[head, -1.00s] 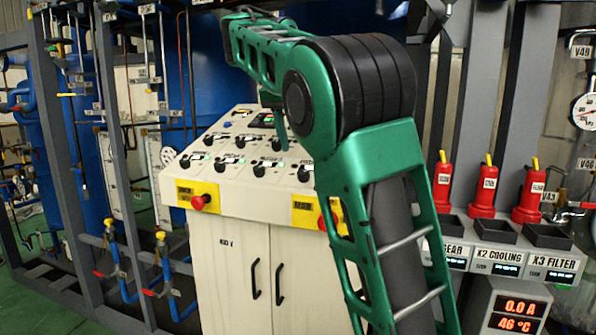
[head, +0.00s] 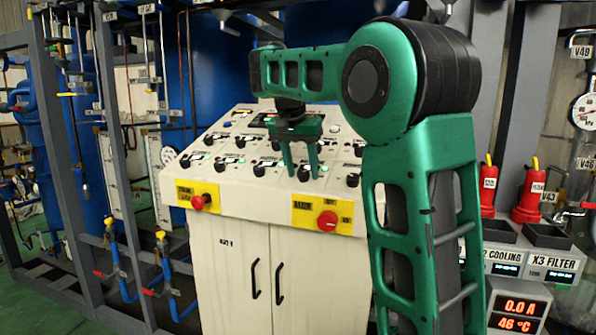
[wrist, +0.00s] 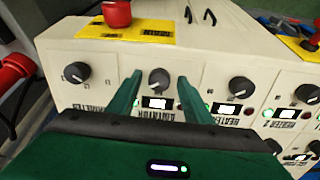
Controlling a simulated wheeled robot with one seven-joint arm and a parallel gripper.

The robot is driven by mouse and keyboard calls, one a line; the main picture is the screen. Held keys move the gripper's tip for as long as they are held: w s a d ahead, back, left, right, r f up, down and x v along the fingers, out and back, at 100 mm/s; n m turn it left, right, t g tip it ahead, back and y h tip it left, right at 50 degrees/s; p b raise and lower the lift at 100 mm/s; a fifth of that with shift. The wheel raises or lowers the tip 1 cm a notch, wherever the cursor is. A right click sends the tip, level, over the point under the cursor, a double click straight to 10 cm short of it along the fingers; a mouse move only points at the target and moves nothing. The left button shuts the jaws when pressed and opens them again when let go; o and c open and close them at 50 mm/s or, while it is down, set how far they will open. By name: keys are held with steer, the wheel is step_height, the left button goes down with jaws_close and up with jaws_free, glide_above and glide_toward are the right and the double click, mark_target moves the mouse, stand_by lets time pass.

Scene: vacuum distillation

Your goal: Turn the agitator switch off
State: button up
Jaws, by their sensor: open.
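The agitator switch (wrist: 158,80) is a round dark knob with a light pointer, beside a small lit display and an upside-down label reading AGITATOR, in the wrist view. My gripper (wrist: 160,77) is open, with one green finger on each side of this knob. I cannot tell whether the fingers touch it or how far above the panel they are. In the head view my gripper (head: 302,176) points down over the front row of the sloped control panel (head: 240,193), and a dark knob shows between its fingers.
Other knobs stand close by: one to the left (wrist: 76,72) and a heater knob to the right (wrist: 240,88) in the wrist view. A red emergency button (head: 327,221) sits on a yellow plate below my gripper, and another (head: 200,202) is at the panel's left.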

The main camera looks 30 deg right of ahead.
steer(key=c, duration=1.1)
steer(key=shift+o, duration=0.2)
steer(key=n, duration=0.5)
steer(key=shift+n, duration=0.4)
steer(key=n, duration=0.6)
steer(key=shift+r, duration=0.1)
steer(key=o, duration=1.1)
steer(key=shift+c, duration=0.2)
